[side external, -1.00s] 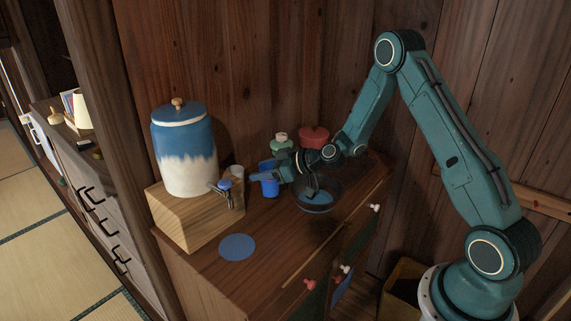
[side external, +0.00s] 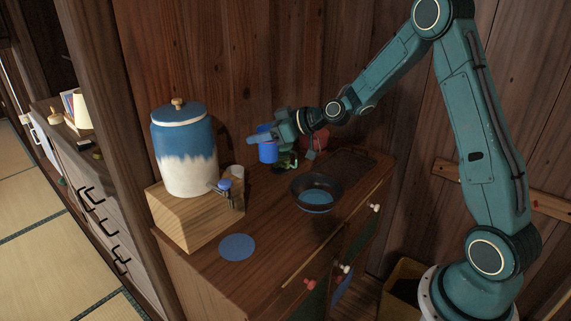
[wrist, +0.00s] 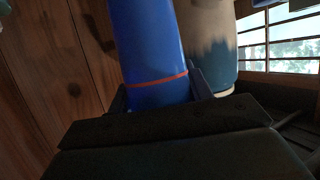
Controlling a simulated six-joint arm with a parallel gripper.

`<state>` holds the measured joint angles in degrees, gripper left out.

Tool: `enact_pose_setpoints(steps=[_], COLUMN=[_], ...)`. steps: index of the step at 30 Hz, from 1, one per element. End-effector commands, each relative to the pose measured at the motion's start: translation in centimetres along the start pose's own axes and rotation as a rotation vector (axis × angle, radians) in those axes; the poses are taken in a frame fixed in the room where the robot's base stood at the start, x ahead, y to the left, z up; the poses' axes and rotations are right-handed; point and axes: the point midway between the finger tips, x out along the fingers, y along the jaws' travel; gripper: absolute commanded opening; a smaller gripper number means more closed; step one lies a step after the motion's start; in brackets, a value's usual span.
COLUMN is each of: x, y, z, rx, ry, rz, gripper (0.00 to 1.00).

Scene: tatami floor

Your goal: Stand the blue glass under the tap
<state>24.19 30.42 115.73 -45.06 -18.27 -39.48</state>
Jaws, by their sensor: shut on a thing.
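The tap (side external: 224,185), with a blue knob, sticks out from the lower right of the blue and white jar (side external: 185,155). The jar stands on a wooden block (side external: 190,222). A flat blue disc (side external: 237,247) lies on the cabinet top in front of the block. The glass is right of the tap and apart from it.
A dark bowl (side external: 316,193) with blue inside stands right of the middle of the cabinet top (side external: 268,222). A small pale cup (side external: 236,172) is behind the tap. A red pot (side external: 318,138) and a green item (side external: 287,162) are partly hidden behind my gripper.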

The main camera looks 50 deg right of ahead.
Motion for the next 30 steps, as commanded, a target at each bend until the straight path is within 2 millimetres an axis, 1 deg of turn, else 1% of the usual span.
enact_pose_setpoints(steps=[14,20,23,26,30], x=[0.0,0.2,0.3,0.6,0.7], y=[0.0,0.0,0.0,-0.1,-0.2], z=[0.0,0.7,1.6,2.9,5.3], rx=[0.000,0.013,0.028,0.050,0.085], ry=[0.001,0.002,0.006,0.010,0.013], rz=[0.001,0.014,0.034,0.063,0.119], gripper=[0.21,0.21,0.21,0.21,0.21])
